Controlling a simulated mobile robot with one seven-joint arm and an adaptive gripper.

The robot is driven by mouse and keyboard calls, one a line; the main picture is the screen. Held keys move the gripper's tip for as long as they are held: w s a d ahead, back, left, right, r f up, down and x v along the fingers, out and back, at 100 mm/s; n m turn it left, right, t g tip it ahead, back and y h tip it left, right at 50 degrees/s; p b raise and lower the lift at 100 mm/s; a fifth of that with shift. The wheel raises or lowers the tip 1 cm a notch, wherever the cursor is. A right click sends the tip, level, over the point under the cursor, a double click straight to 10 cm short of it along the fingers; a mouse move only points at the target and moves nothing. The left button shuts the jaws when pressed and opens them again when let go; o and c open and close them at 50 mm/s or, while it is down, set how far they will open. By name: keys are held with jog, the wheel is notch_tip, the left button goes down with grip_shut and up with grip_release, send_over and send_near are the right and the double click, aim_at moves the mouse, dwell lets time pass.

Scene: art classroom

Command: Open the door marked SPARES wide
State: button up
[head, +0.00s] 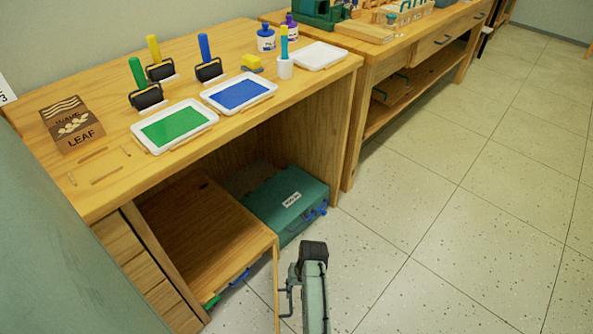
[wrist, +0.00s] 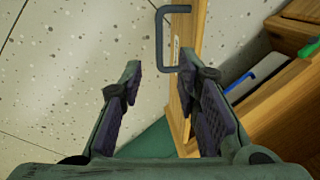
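A wooden door (head: 277,290) under the near table shows almost edge-on in the head view, standing out from its cabinet. No SPARES lettering is readable on it. Its grey bar handle (head: 288,294) is on the right side. In the wrist view the door (wrist: 185,95) runs down beside the right finger, and the handle (wrist: 160,42) lies at the fingertips. My gripper (wrist: 160,64) is open, with a clear gap between its fingers. Whether a finger touches the door or handle I cannot tell. In the head view my arm hides most of the gripper.
Green and blue handles (head: 240,276) show inside the cabinet below its wooden top (head: 205,235). A teal case (head: 287,203) stands behind. Paint trays (head: 206,122) and rollers are on the table. Speckled floor (head: 440,250) to the right is clear.

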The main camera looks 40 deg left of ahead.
aim_at(291, 301)
jog(key=f, duration=0.3)
jog(key=a+f, duration=0.1)
jog(key=f, duration=0.2)
jog(key=s+f+b, duration=0.1)
jog(key=f, duration=0.2)
jog(key=shift+a+f, duration=0.15)
grip_shut()
dwell(0.5)
